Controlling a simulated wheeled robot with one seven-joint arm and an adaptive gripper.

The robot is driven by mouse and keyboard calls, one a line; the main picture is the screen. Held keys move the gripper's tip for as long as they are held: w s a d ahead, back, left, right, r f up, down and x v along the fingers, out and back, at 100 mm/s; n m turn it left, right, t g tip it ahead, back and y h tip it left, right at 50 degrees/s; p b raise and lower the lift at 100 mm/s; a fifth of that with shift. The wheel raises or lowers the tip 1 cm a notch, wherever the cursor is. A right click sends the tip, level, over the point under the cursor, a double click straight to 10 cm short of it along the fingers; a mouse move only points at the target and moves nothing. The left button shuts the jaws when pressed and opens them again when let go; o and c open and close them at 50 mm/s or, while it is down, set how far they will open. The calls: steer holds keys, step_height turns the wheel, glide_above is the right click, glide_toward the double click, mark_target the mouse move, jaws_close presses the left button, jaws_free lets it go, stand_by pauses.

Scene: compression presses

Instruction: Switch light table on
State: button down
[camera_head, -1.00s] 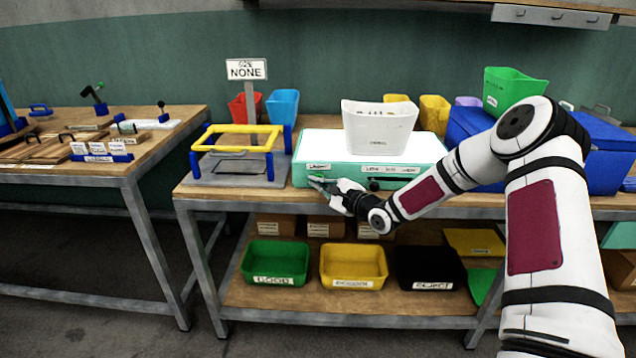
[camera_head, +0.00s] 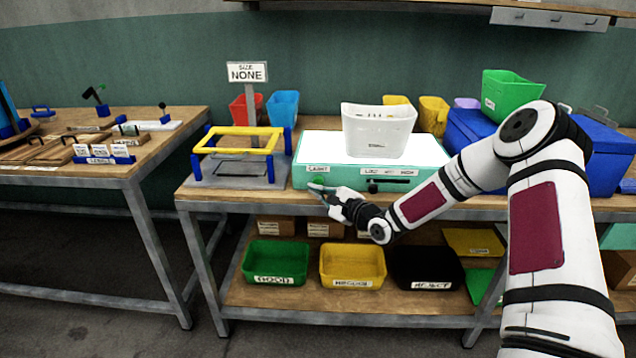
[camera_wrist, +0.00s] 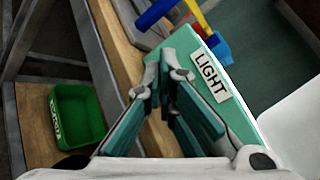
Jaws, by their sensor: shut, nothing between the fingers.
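The light table (camera_head: 428,152) is a teal box with a white top on the middle bench. Its front carries a "LIGHT" label (camera_head: 318,169), which also shows in the wrist view (camera_wrist: 210,76). A green button (camera_head: 318,180) sits just below this label. To its right is a dark slider (camera_head: 373,187) under a level label. My gripper (camera_head: 314,187) is shut and empty, with its fingertips at the table's front, just below the button. I cannot tell whether they touch it. In the wrist view, the fingers (camera_wrist: 166,78) hide the button.
A white bin (camera_head: 379,132) stands on the light table. A yellow-and-blue frame fixture (camera_head: 238,140) stands to its left, and blue bins (camera_head: 470,130) to its right. Green (camera_head: 275,262), yellow (camera_head: 352,264) and black (camera_head: 428,266) trays lie on the shelf below.

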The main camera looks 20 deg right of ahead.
steer(key=shift+s+a+p, duration=0.25)
steer(key=shift+s+p, duration=0.15)
steer(key=shift+s, duration=0.35)
steer(key=shift+s+a+p, duration=0.2)
steer(key=shift+s+p, duration=0.2)
steer(key=shift+s, duration=0.3)
steer(key=shift+s+a+p, duration=0.25)
steer(key=shift+s+p, duration=0.15)
steer(key=shift+s, duration=0.35)
steer(key=shift+r, duration=0.1)
steer(key=s+d+r+n+g+h+p, duration=0.25)
steer(key=s+r+n+g+h, duration=0.35)
steer(key=s+r, duration=0.5)
steer(key=s+d+r+n+g+h+p, duration=0.2)
steer(key=s+r+n+h+p, duration=0.1)
steer(key=s+r+n, duration=0.75)
steer(key=s+a+r+n+g+p, duration=0.1)
steer(key=s+r, duration=0.1)
steer(key=s, duration=0.7)
steer(key=s+a+r+n+g+p, duration=0.1)
steer(key=s+r, duration=0.2)
steer(key=s, duration=0.6)
steer(key=s+a+r+n+g+y+p, duration=0.1)
steer(key=s+r+n, duration=0.1)
steer(key=s, duration=0.8)
steer(key=shift+a+r+p, duration=0.15)
steer(key=shift+r+p, duration=0.2)
steer(key=shift+r, duration=0.4)
